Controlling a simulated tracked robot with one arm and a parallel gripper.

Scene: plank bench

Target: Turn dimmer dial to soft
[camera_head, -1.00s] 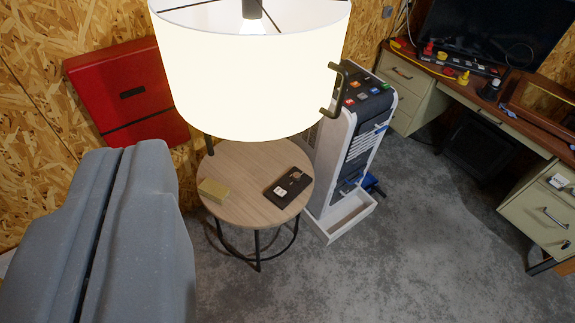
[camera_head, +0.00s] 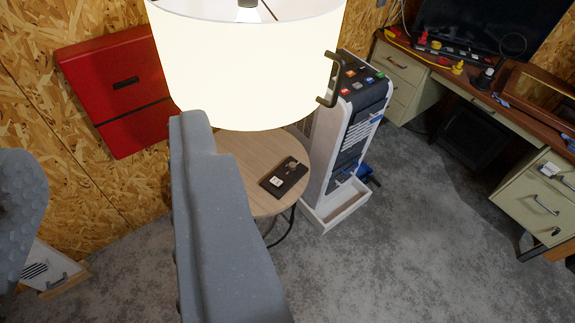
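The dark dimmer panel (camera_head: 288,184) lies on the round wooden table (camera_head: 245,152) under the lit lamp. A small round dial (camera_head: 292,166) appears near its far end and a small white piece (camera_head: 276,181) near its near end. The dial's setting is too small to read. My gripper (camera_head: 108,140) is open and empty. One grey finger is at the left edge and the other rises in the middle, covering the left part of the table. The panel is to the right of that finger, which appears apart from it.
The large white lampshade (camera_head: 245,70) hangs over the table's back. A red cabinet (camera_head: 115,90) is on the wall. A desk (camera_head: 455,75) is at the right. Grey carpet (camera_head: 410,250) is clear at front right.

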